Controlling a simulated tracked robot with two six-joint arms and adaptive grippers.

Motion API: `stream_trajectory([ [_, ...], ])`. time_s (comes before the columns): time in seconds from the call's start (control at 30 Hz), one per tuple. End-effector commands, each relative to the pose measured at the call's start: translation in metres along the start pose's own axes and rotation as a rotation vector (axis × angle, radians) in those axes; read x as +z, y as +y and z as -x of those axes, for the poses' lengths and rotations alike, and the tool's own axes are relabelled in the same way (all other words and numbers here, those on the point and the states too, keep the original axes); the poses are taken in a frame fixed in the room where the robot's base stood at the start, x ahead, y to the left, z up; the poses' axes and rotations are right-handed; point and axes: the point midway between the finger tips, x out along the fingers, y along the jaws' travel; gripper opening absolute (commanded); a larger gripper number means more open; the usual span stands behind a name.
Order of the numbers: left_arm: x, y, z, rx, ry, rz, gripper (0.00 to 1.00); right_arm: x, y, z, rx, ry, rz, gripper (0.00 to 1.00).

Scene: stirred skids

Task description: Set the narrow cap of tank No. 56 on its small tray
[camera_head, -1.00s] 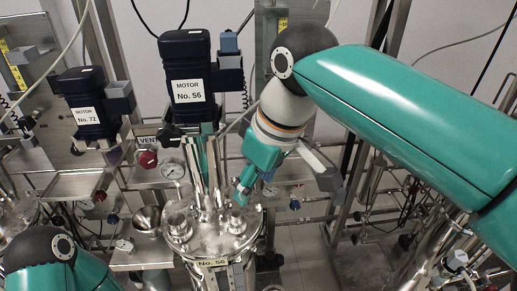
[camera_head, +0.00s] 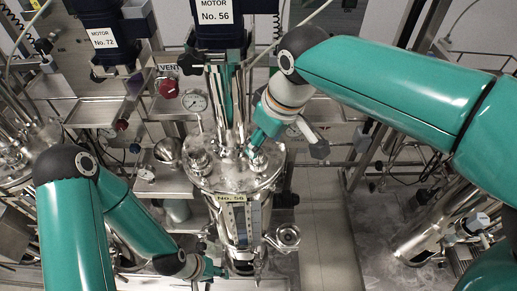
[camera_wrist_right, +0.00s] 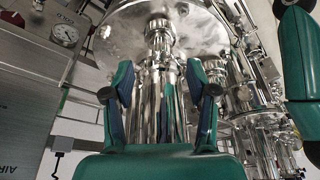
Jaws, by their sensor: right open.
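Tank No. 56 (camera_head: 238,218) stands in the middle of the head view, its metal lid (camera_head: 228,184) carrying several fittings. A small capped fitting (camera_head: 258,161), likely the narrow cap, sits at the lid's right side. My right gripper (camera_head: 256,148) is just above it, pointing down. In the right wrist view my right gripper (camera_wrist_right: 160,90) is open, with shiny fittings beyond and between its fingers; contact cannot be told. My left gripper (camera_head: 212,269) is low, left of the tank's lower body; its finger gap is unclear. Which surface is the small tray is unclear.
A wider fitting (camera_head: 200,162) is on the lid's left. A metal shelf (camera_head: 160,184) with a funnel (camera_head: 168,151) adjoins the tank at left. A gauge (camera_head: 194,101) and red vent knob (camera_head: 168,89) stand behind. Motor No. 56 (camera_head: 215,20) rises above the lid.

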Motion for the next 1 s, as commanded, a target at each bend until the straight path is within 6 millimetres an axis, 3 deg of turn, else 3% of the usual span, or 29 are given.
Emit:
stream_trajectory([
  [0.1, 0.0, 0.0, 0.0, 0.0, 0.0, 0.0, 0.4, 0.001, 0.0, -0.021, -0.001, -0.004, 0.0, 0.57],
  [0.3, 0.0, 0.0, 0.0, 0.0, 0.0, 0.0, 0.4, 0.0, 0.0, -0.042, -0.001, -0.001, 0.0, 0.57],
  [0.7, 0.0, 0.0, 0.0, 0.0, 0.0, 0.0, 0.4, 0.0, 0.0, -0.048, 0.0, 0.0, -0.001, 0.57],
  [1.0, 0.0, 0.0, 0.0, 0.0, 0.0, 0.0, 0.4, 0.0, 0.0, -0.047, 0.0, 0.0, -0.001, 0.07],
])
